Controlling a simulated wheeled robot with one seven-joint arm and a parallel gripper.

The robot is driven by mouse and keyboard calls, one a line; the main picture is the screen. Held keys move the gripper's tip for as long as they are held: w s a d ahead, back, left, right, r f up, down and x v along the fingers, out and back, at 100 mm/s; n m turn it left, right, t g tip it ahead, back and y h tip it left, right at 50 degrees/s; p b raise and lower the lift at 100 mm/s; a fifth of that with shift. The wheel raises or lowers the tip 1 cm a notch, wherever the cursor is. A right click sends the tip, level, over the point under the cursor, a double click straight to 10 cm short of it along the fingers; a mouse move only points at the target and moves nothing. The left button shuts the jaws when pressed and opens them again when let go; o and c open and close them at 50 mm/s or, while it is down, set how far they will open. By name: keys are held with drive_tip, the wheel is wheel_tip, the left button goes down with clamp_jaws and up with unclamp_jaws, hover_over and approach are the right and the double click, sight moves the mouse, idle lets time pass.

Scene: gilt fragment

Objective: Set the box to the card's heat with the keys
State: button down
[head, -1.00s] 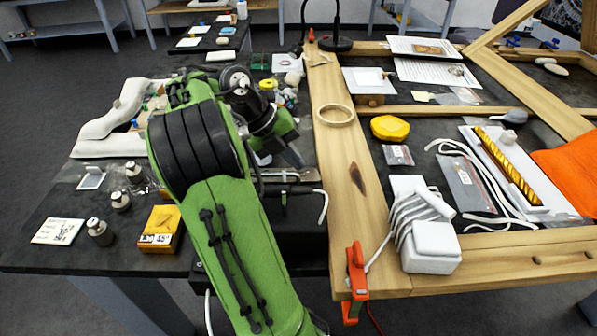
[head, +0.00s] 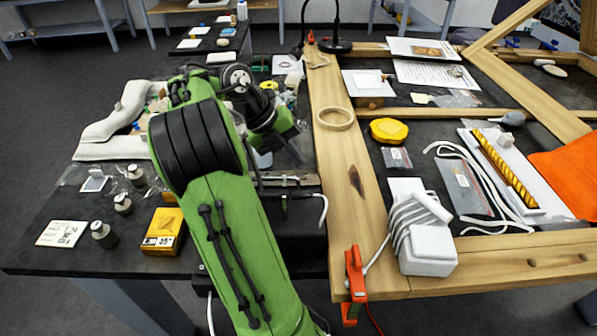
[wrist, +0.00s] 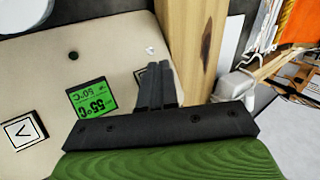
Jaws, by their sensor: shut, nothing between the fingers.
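The box's beige top panel (wrist: 110,35) fills the left of the wrist view. Its green display (wrist: 91,98) shows upside down and appears to read 55°C, with 50°C in smaller digits. A white key (wrist: 22,130) with a black chevron lies at lower left. My gripper (wrist: 158,70) is shut and empty over the panel's right part, apart from that key; contact is unclear. In the head view my arm largely hides the box and gripper. A yellow block (head: 163,232) bears a label that seems to read 45°. A white card (head: 62,233) with a small drawing lies left of it; which is the task's card is unclear.
A wooden frame beam (head: 350,180) runs right beside the box, with an orange clamp (head: 354,275) at its near end. Several metal weights stand left of my arm, one (head: 102,234) near the card. A white ribbed object (head: 425,245) sits on the frame's near corner.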

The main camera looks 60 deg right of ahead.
drive_tip(key=d+r+p, duration=0.1)
drive_tip(key=r+p, duration=0.1)
drive_tip(key=w+d+r+p, duration=0.1)
drive_tip(key=r+p, duration=0.1)
drive_tip(key=p, duration=0.1)
drive_tip(key=shift+w+d+r, duration=0.1)
drive_tip(key=shift+w+d, duration=0.05)
drive_tip(key=shift+d, duration=0.05)
idle(0.7)
